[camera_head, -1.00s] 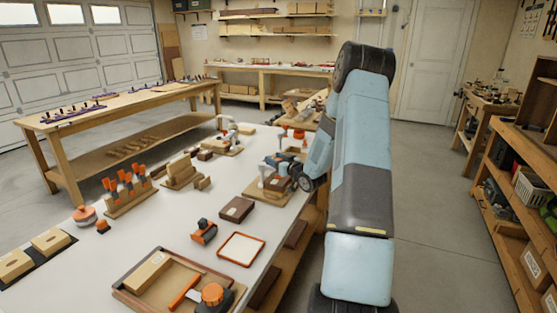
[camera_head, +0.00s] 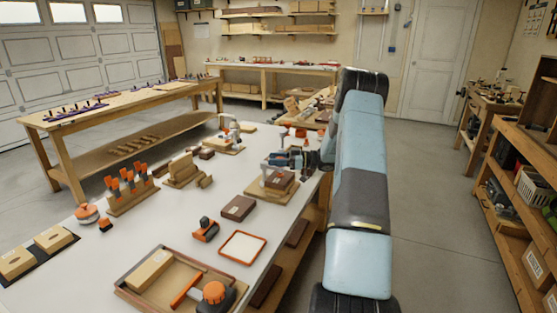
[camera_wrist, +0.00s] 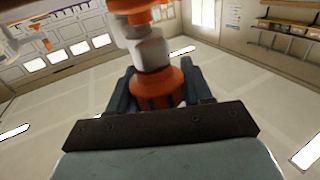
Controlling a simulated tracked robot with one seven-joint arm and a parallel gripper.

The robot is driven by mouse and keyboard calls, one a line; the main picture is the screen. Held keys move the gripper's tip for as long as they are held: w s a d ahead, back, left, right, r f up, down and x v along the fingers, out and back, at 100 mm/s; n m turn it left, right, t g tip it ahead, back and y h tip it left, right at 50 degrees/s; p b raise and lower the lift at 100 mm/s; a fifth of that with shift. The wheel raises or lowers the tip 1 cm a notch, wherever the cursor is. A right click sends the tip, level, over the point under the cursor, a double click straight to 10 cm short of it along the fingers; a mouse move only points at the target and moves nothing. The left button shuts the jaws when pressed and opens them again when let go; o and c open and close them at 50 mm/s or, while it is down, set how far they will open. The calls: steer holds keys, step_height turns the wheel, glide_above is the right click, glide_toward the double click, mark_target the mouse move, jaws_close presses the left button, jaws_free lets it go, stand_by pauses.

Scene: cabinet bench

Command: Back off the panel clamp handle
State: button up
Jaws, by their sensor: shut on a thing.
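My gripper (camera_head: 277,160) reaches in from the right, low over the far right part of the white bench, just above a brown block (camera_head: 280,179) on a wooden base (camera_head: 262,195). In the wrist view my gripper (camera_wrist: 158,84) has its two dark fingers on either side of an orange collar-like part (camera_wrist: 157,92), which I take to be the clamp handle, and is shut on it. A grey shaft (camera_wrist: 151,52) runs from it to another orange part (camera_wrist: 135,6) at the top edge. In the head view my gripper hides most of the clamp.
Another brown block (camera_head: 238,208), a small orange-and-black tool (camera_head: 205,230) and an orange-rimmed tray (camera_head: 265,246) lie nearer on the bench. Another clamp-like fixture (camera_head: 232,132) stands behind. A wooden tray (camera_head: 121,289) holds tools in front.

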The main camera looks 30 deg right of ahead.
steer(key=shift+a+n+g+y, duration=0.15)
steer(key=shift+n+g+y, duration=0.55)
steer(key=shift+n+g, duration=0.5)
steer(key=shift+s+g, duration=0.1)
steer(key=shift+g, duration=0.3)
steer(key=o, duration=1)
steer(key=v, duration=1.3)
steer(key=shift+s+d+f, duration=0.1)
steer(key=shift+d, duration=0.3)
